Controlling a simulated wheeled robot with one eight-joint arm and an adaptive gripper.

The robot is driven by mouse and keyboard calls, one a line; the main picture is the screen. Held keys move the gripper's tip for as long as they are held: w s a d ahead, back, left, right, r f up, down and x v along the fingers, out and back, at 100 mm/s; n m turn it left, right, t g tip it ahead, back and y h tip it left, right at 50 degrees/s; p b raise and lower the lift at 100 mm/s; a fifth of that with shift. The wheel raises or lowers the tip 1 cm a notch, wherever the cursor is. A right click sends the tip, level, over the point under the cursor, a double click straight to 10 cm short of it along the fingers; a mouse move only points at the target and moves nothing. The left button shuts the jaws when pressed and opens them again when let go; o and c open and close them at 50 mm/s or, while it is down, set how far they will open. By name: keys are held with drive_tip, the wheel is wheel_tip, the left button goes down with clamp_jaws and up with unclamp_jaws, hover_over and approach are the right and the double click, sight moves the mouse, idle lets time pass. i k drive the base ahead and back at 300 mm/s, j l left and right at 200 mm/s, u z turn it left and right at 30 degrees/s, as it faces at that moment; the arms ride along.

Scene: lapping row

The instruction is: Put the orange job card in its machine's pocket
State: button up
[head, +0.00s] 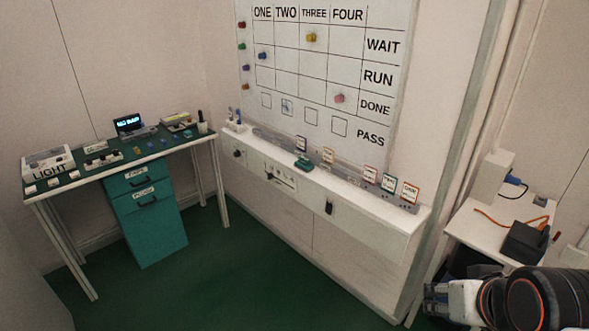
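The whiteboard (385,75) has columns ONE to FOUR, rows marked WAIT, RUN, DONE and PASS, and small square outlines in the lowest row. I cannot tell which thing in view is the card's pocket. My gripper (432,300) is at the lower right, in front of and below the ledge's right end, apart from the card. Its fingers are too small and dark to show whether they are open.
A desk (95,172) with boxes and a teal drawer unit (150,221) is at left. A side table (468,228) stands right. Green floor between is clear.

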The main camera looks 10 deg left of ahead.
sight(385, 223)
drive_tip(key=i+j+z, duration=0.3)
drive_tip(key=i, duration=0.4)
drive_tip(key=i+j+z, duration=0.35)
drive_tip(key=i+j, duration=0.25)
